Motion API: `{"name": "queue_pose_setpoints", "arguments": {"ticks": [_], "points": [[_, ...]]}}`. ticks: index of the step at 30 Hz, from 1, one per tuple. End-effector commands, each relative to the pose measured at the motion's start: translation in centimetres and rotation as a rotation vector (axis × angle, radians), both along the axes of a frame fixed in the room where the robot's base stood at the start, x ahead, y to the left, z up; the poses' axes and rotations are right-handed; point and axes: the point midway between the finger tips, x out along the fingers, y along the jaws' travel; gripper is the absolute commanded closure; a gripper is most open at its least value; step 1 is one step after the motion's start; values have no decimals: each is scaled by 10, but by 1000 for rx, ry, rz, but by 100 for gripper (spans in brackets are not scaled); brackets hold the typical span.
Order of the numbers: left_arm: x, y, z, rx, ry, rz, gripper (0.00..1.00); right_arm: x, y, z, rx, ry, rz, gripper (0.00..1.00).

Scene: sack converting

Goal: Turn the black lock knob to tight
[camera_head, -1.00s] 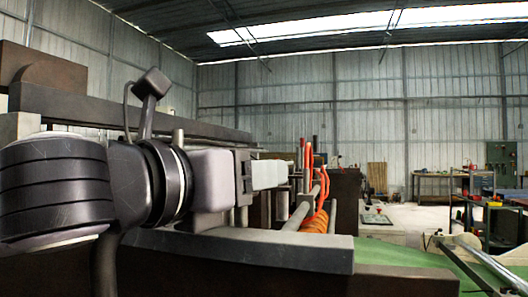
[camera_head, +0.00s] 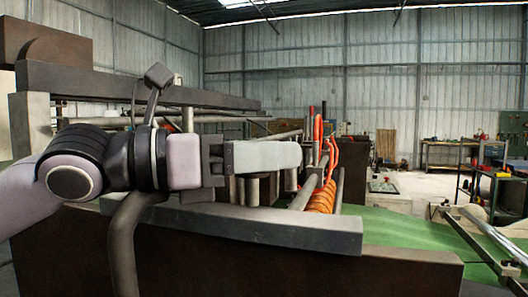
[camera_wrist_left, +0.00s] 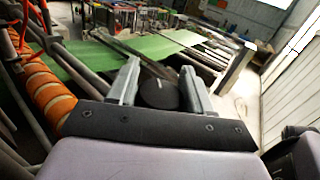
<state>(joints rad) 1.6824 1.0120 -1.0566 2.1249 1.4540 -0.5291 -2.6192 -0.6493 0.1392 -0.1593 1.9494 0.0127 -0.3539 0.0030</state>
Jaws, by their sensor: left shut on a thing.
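The black lock knob (camera_wrist_left: 158,94) shows in the left wrist view as a dark round disc between the two grey fingers. My left gripper (camera_wrist_left: 160,72) is shut on it, one finger on either side. In the head view my left gripper (camera_head: 297,155) reaches in from the left, its pale finger level above the machine's front rail. The knob is hidden behind that finger there. I cannot read any mark for the knob's setting. My right gripper is in neither view.
A thick grey rail (camera_head: 250,228) runs just below my left gripper. An orange-wrapped roller (camera_wrist_left: 52,92) and orange hoses (camera_head: 327,160) lie close by. A green belt (camera_head: 405,232) stretches to the right. A workbench (camera_head: 455,150) stands far back, with open floor before it.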

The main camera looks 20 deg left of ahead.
Motion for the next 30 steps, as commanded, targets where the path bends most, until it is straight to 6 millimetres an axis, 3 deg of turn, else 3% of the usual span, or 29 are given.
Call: {"name": "queue_pose_setpoints", "arguments": {"ticks": [23,24,25,30], "points": [[0,-1,-1,3,3,-52,81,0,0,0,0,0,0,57],[0,-1,-1,3,3,-52,37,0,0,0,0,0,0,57],[0,-1,-1,3,3,-52,29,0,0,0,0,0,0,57],[0,-1,-1,2,2,-52,29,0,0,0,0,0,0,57]]}}
